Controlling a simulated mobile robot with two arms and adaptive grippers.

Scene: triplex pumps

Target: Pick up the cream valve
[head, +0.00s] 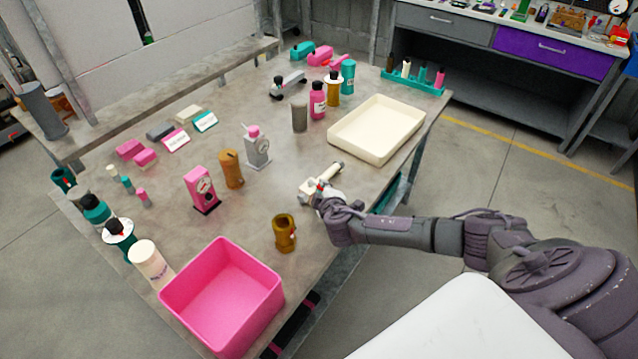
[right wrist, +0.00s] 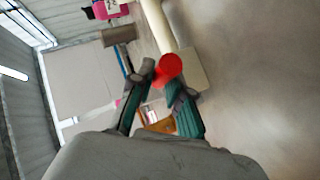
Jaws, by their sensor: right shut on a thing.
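The cream valve (head: 334,170) is near the right edge of the grey table in the head view, partly hidden by my right gripper (head: 320,190). In the right wrist view the valve shows as a cream cylinder (right wrist: 159,25) and a cream block, with a round red part (right wrist: 168,68) at the fingertips. My right gripper, also in the right wrist view (right wrist: 157,78), is shut on the valve. I cannot tell whether the valve touches the table. My left gripper is not in view.
A cream tray (head: 345,144) lies beyond the valve. A brown-yellow part (head: 284,233) stands to the near left, and a pink bin (head: 205,304) is at the near corner. Pink (head: 203,190), brown and grey (head: 257,148) items stand to the left. Bare table surrounds the valve.

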